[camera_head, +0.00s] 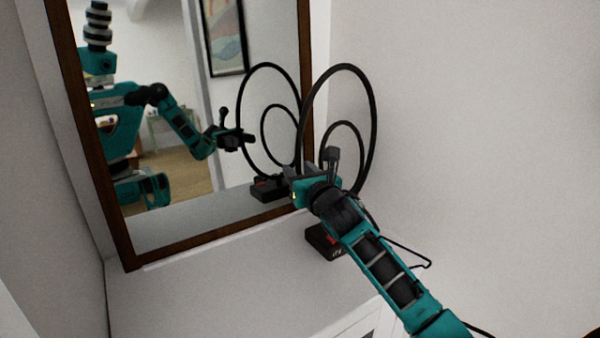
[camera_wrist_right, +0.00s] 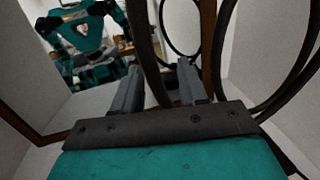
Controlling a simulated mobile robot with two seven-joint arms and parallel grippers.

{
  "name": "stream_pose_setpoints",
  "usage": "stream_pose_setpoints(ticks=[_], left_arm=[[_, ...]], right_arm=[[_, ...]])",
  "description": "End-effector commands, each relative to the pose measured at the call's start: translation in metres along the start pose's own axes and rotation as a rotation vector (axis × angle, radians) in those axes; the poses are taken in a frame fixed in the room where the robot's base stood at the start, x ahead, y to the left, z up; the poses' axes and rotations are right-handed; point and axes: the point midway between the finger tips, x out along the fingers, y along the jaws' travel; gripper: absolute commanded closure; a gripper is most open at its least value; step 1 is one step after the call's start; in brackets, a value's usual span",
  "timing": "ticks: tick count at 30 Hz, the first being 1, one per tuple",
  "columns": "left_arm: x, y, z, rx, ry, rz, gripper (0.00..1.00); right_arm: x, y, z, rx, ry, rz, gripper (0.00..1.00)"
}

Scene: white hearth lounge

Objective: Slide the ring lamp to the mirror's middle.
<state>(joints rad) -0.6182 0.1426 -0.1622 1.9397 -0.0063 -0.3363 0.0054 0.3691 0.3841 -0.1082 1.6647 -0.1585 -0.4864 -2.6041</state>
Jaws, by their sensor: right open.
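The ring lamp (camera_head: 374,110) has a large black ring, a smaller ring inside it and a dark base (camera_head: 322,241) with a red patch. It stands upright at the right end of the white surface, by the right edge of the mirror (camera_head: 118,225). My right gripper (camera_head: 293,180) is open in front of the lamp and hides part of its rings and base. In the right wrist view, a dark curved part of the lamp (camera_wrist_right: 147,50) runs between the open fingers (camera_wrist_right: 160,78); I cannot tell whether they touch it. My left gripper is not in view.
The mirror has a brown wooden frame and reflects me, the lamp and a framed picture. The white ledge (camera_head: 190,290) before the mirror is clear left of the lamp. A white wall (camera_head: 480,130) stands close on the right. A thin black cable or wire (camera_head: 412,255) shows beside my arm.

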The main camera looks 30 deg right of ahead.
Motion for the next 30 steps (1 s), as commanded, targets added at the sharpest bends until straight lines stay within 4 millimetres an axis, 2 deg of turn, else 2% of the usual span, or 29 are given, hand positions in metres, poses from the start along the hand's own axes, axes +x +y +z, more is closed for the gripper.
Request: stream_pose_setpoints(ticks=[8, 21, 30], left_arm=[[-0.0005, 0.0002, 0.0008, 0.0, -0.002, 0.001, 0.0], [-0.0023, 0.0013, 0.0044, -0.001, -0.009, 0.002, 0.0], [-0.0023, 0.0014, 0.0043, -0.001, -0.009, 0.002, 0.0]], right_arm=[[0.0005, 0.0, 0.0004, 0.0, -0.001, 0.0, 0.59], [0.0003, -0.0001, 0.0002, 0.0, 0.0, 0.0, 1.0], [0.0002, -0.0002, 0.0002, 0.0, 0.0, 0.0, 1.0]])
